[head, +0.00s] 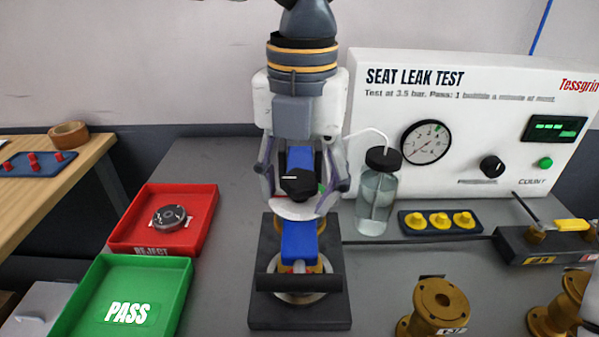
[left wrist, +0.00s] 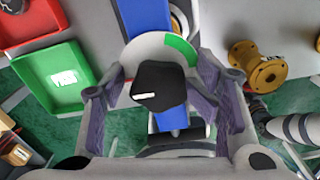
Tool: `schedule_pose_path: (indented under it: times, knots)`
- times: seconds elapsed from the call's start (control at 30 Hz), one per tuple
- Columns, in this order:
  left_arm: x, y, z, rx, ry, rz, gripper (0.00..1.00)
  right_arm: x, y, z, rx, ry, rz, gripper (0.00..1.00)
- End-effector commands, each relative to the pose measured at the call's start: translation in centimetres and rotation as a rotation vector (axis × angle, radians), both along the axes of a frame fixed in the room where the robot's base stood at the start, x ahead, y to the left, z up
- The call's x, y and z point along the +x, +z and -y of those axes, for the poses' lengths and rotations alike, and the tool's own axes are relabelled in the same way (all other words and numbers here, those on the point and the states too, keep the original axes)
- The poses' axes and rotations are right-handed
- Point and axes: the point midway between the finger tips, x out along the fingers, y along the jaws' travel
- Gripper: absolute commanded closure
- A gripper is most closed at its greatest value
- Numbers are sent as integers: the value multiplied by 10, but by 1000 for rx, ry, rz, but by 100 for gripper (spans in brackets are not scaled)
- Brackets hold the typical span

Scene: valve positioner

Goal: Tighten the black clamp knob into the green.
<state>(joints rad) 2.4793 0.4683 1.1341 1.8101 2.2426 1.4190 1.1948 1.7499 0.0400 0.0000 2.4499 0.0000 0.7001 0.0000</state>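The black clamp knob (head: 298,184) with a white pointer line sits above a pale round dial plate (head: 292,209) on the blue clamp (head: 299,243). In the left wrist view the knob (left wrist: 159,86) has its pointer toward the left, and the green sector (left wrist: 181,49) lies at the dial's upper right. The pointer is outside the green. My left gripper (head: 300,193) is over the clamp, with its fingers apart on either side of the knob. In the left wrist view, gaps show between the fingers and the knob. My right gripper is not clearly seen.
A red reject tray (head: 205,240) holding a dark disc and a green pass tray (head: 172,300) lie left. A bubble bottle (head: 377,200) stands close right of the clamp, before the white test panel (head: 450,180). Brass valve bodies (head: 440,307) stand at front right.

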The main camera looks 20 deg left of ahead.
Motion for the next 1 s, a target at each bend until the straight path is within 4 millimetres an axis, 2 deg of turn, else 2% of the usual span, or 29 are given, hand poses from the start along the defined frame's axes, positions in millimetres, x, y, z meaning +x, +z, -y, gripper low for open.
schedule_pose_path:
  times: [0.37,0.47,0.6,0.73,0.83,1.0]
  knots:
    - [1,5,0,-3,23,12,48,1,1,0,0,0,5,60]
    - [1,6,0,2,233,17,48,1,1,0,0,0,6,60]
    - [1,6,0,4,684,20,48,2,2,0,0,0,6,60]
    - [1,6,-1,8,1050,20,48,2,2,0,0,0,6,60]
    - [1,5,0,7,1190,17,48,2,1,0,0,0,6,60]
    - [1,5,0,7,1211,14,48,1,1,0,0,0,5,60]
